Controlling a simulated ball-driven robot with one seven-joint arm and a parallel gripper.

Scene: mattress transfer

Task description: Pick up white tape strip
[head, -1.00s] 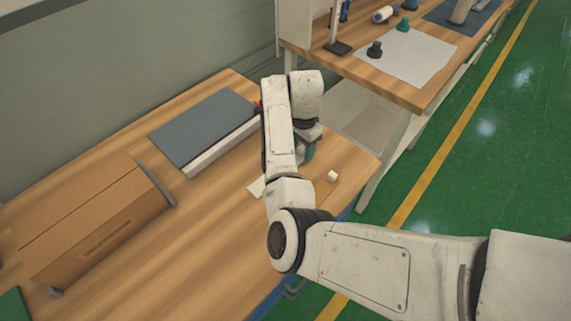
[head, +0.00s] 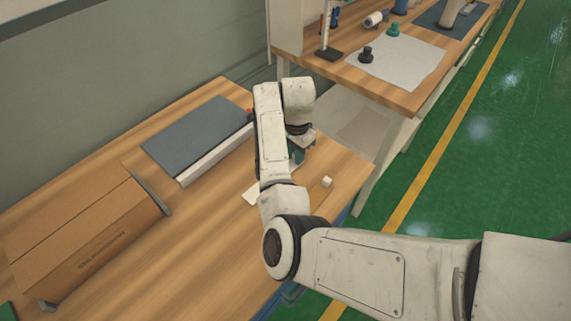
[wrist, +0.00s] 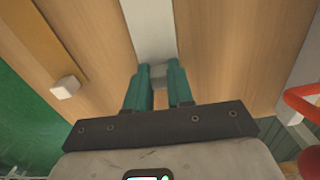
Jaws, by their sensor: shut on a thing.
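The white tape strip (wrist: 148,30) runs up from between my gripper's teal fingers in the wrist view. In the head view one end of the strip (head: 252,194) shows left of my arm on the wooden table; the arm hides much of it. My gripper (wrist: 157,72) is shut on the strip at its near end. In the head view my gripper (head: 298,156) is low over the table's right part, mostly behind my wrist. I cannot tell whether the strip is off the table.
A small white cube (head: 327,181) lies right of my gripper; it also shows in the wrist view (wrist: 66,87). A grey pad (head: 197,135) lies left of the arm, a cardboard box (head: 75,235) further left. A second table (head: 395,92) stands behind.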

